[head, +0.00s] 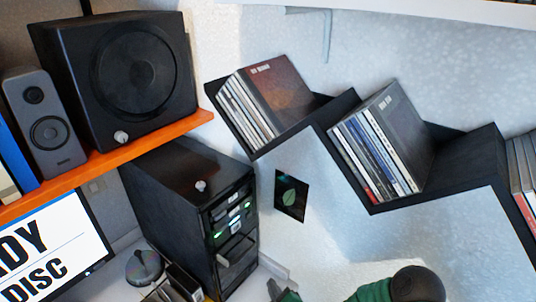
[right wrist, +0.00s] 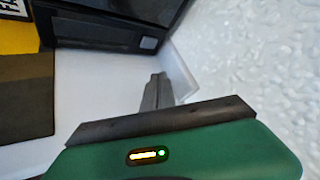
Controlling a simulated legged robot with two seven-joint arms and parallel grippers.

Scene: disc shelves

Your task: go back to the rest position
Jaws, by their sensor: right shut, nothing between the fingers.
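My right gripper (right wrist: 157,90) shows in the right wrist view with its grey fingers together and nothing between them. Below the fingers is its green housing with a small lit indicator. In the head view part of my right gripper and green-and-black arm (head: 375,291) comes in at the bottom edge, right of the computer tower, apart from the shelves. My left gripper is in neither view.
A black zigzag shelf (head: 462,172) on the wall holds rows of discs (head: 375,150). A black computer tower (head: 180,190) stands below an orange shelf (head: 150,142) with speakers. A monitor (head: 45,250) is at lower left.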

